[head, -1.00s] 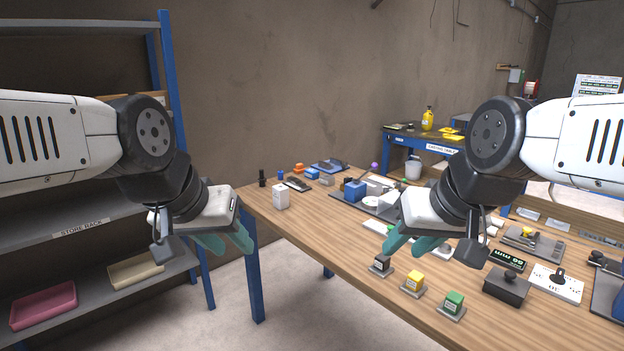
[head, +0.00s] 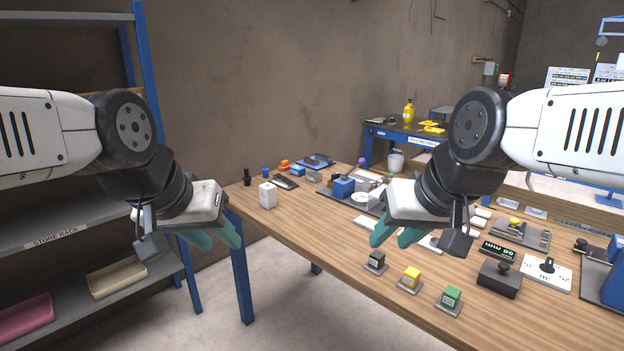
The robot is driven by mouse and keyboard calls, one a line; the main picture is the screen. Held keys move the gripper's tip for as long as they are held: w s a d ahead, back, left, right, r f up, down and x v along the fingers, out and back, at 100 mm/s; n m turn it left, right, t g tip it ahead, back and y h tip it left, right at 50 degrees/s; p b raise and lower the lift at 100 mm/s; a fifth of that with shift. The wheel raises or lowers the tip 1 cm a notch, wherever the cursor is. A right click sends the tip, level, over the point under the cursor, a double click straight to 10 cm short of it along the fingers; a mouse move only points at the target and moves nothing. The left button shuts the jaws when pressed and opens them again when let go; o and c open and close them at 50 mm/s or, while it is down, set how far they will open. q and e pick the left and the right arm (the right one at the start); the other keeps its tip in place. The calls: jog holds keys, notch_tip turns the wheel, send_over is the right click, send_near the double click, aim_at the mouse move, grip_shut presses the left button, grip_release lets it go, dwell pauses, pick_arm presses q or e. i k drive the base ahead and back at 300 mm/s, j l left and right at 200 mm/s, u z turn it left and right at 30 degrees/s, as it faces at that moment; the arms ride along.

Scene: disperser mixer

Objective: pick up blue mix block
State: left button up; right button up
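Several blue items are on the wooden workbench, and I cannot tell which one is the blue mix block. A small blue block (head: 298,171) lies at the far left part of the bench, beside an orange piece. A larger blue block (head: 343,187) sits on a dark base plate near the bench middle. My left gripper (head: 214,238) hangs left of the bench's left edge, its teal fingers apart and empty. My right gripper (head: 396,238) is over the bench, fingers apart and empty, hiding part of the bench behind it.
A white block (head: 268,195) stands at the left. A store rack (head: 60,238) is at the left.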

aim_at(298, 170)
jog(key=i+j, duration=0.8)
jog(key=i, duration=0.25)
jog(key=i+j+u, duration=0.1)
jog(key=i+j, duration=0.7)
jog(key=i, duration=0.25)
